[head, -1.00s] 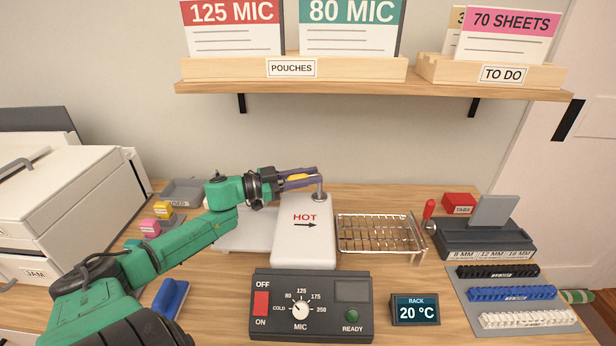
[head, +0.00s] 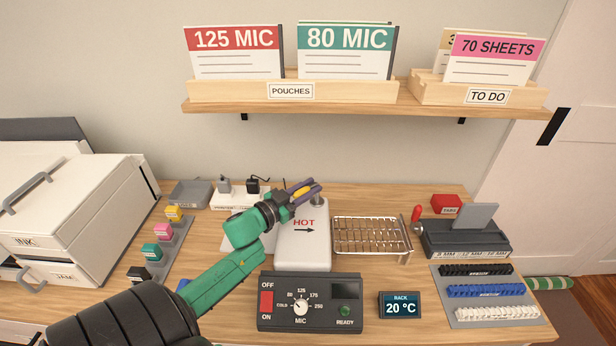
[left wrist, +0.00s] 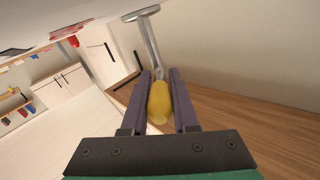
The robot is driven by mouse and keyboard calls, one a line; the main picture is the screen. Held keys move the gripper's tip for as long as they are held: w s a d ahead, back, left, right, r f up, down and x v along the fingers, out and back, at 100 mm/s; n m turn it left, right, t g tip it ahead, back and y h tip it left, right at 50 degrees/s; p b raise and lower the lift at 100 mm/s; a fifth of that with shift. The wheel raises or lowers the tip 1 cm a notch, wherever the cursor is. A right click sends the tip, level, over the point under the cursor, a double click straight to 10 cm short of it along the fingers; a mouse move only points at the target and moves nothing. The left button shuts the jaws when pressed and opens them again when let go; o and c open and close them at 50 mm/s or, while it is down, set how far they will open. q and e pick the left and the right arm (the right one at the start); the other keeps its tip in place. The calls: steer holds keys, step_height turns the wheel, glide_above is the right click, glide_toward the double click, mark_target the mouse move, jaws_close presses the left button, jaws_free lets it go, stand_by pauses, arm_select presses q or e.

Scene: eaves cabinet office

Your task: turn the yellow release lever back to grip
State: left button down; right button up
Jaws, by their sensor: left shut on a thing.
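The yellow release lever (head: 301,192) sits on the far end of the white laminator marked HOT (head: 303,245). My left gripper (head: 310,188) is shut on the lever's yellow handle, with the purple fingers on either side of it. In the left wrist view the yellow handle (left wrist: 159,103) lies between the two fingers (left wrist: 160,85). A grey metal arm (left wrist: 148,45) runs from the handle to a round base. My right gripper is not in view.
A wire rack (head: 371,235) stands right of the laminator, and a dark control box (head: 310,302) in front. A wooden shelf (head: 365,107) with pouches hangs above. A dark binding machine (head: 466,237) stands at the right.

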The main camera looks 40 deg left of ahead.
arm_select(q)
steer(key=c, duration=0.7)
jaws_free()
